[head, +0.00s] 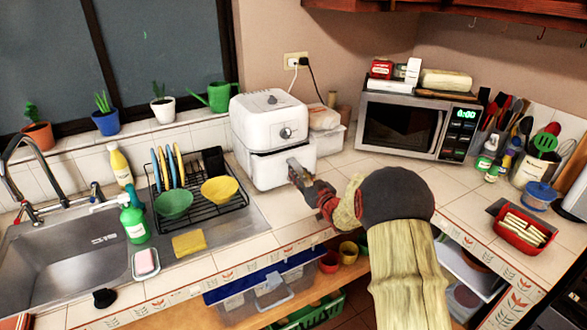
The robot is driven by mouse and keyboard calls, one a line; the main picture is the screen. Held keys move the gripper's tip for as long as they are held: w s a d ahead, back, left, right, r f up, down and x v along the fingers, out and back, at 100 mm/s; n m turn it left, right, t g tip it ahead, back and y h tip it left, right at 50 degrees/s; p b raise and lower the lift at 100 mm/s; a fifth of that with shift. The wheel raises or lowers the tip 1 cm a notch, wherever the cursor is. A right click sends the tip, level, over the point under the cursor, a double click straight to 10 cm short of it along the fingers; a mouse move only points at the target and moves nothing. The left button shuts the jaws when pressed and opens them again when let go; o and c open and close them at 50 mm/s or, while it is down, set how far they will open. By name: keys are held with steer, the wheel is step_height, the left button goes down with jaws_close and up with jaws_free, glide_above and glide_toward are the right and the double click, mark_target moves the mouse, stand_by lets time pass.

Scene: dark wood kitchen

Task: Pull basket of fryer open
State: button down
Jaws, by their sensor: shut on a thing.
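The white air fryer (266,112) stands on the tiled counter in the corner, left of the microwave. It has a dial on its upper front. Its basket (268,172) is the lower front part, with a dark seam above it; I cannot tell for sure how far out it sits. My gripper (294,169) is at the right front of the basket, shut on the basket handle. The handle is mostly hidden by the gripper.
A dish rack (205,208) with bowls and plates stands front left, beside the sink (65,255). The microwave (415,127) is to the right. The counter (300,228) in front is clear.

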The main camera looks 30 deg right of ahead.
steer(key=s+p, duration=0.1)
steer(key=s, duration=1.2)
steer(key=shift+d, duration=0.2)
steer(key=c, duration=1.5)
jaws_free()
steer(key=shift+c, duration=0.2)
steer(key=s, duration=1.2)
steer(key=shift+d, duration=0.2)
